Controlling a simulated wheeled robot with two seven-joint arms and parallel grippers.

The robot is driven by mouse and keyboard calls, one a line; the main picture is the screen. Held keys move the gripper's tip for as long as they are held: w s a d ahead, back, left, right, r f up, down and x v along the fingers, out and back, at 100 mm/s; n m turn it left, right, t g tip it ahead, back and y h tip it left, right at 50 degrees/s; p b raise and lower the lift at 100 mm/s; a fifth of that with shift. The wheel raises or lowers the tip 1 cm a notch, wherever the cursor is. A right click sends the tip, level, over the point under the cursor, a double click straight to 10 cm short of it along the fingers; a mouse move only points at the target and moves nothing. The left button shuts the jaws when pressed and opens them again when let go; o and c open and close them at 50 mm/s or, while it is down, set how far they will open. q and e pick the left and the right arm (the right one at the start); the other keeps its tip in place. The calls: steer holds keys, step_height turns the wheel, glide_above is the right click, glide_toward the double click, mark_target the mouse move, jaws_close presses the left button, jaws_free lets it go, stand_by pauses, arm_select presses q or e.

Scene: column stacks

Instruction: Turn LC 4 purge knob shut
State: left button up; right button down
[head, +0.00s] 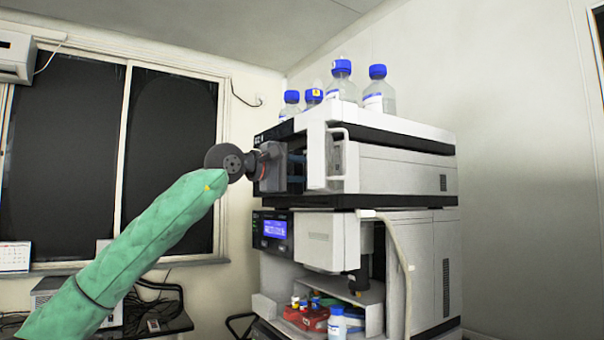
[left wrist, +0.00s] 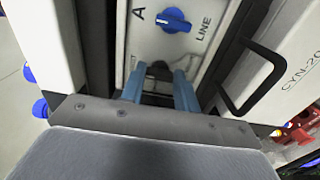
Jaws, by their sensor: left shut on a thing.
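My left gripper (head: 296,166) reaches into the open front of the upper instrument unit (head: 400,165) from the left. In the left wrist view its two blue fingers (left wrist: 158,80) point at a pale panel and are shut on a dark knob (left wrist: 158,70) between their tips. The fingers hide part of this knob and its markings. A blue knob (left wrist: 175,20) sits on the same panel just beyond it, beside the lettering "A" and "LINE". No LC 4 label is readable. My right gripper is not in view.
An open white door (head: 325,157) with a handle (left wrist: 265,75) stands close beside the gripper. Blue-capped bottles (head: 341,80) stand on top of the stack. A lower unit with a blue display (head: 274,229) and a tube (head: 398,270) are below.

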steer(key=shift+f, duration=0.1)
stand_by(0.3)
arm_select(q)
steer(key=o, duration=1)
steer(key=b+v, duration=0.2)
steer(key=v, duration=0.5)
steer(key=shift+s+a, duration=0.25)
steer(key=shift+a, duration=0.05)
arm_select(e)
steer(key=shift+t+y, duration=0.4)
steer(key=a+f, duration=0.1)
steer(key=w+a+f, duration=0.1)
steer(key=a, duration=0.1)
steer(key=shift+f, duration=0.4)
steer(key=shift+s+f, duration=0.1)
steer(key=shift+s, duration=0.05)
